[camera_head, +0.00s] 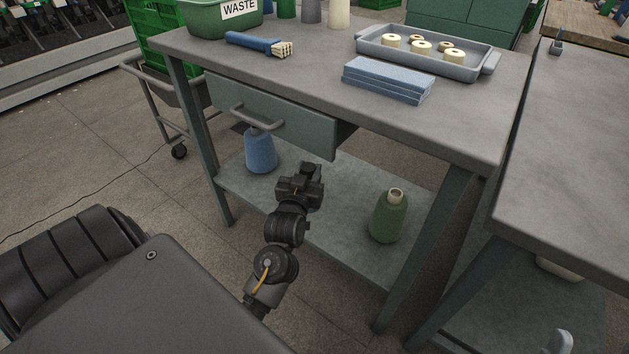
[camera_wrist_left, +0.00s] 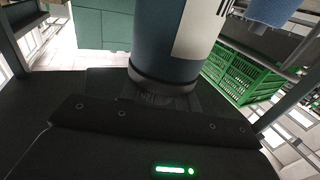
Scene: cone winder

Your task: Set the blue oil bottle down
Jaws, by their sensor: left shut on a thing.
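My left gripper (camera_head: 302,180) is low at the front of the workbench, over the lower shelf (camera_head: 335,225) in the head view. In the left wrist view it is shut on a dark blue bottle (camera_wrist_left: 165,50) with a white label and a dark band at the gripper end. In the head view the gripper hides this bottle. I cannot tell whether the bottle touches the shelf. My right gripper is not in view.
A light blue cone-shaped thing (camera_head: 260,152) stands on the shelf left of the gripper. A green one (camera_head: 389,216) stands to the right. Between them the shelf looks mostly bare. The drawer (camera_head: 290,128) hangs above, and a table leg (camera_head: 425,240) stands at the right.

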